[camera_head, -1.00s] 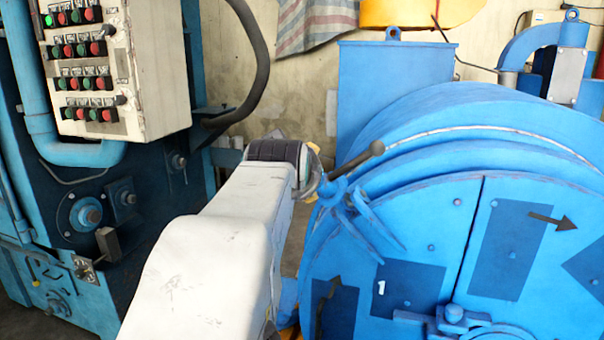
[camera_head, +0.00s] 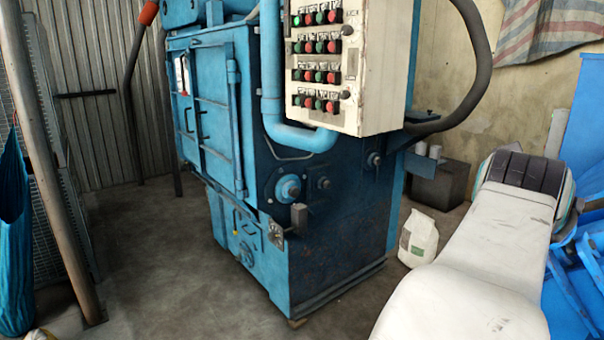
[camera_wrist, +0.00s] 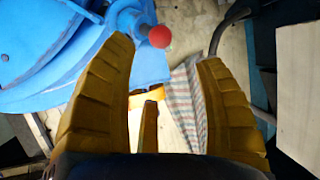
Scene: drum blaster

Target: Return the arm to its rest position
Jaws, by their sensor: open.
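My gripper (camera_wrist: 165,85) shows in the wrist view as yellow ribbed fingers standing wide apart with nothing between them. A blue machine part with a red ball knob (camera_wrist: 160,36) is beyond the fingertips, apart from them as far as I can tell. In the head view my white arm (camera_head: 480,270) reaches up from the lower right to a dark joint; the gripper itself is hidden there. The blue drum machine (camera_head: 585,265) shows only at the right edge, behind my arm.
A blue cabinet machine (camera_head: 330,235) with a button panel (camera_head: 375,70) stands in the middle. A white bag (camera_head: 417,240) sits on the floor beside it. A leaning pole (camera_head: 55,160) and a blue cloth (camera_head: 14,240) are at the left. The floor (camera_head: 160,260) between is clear.

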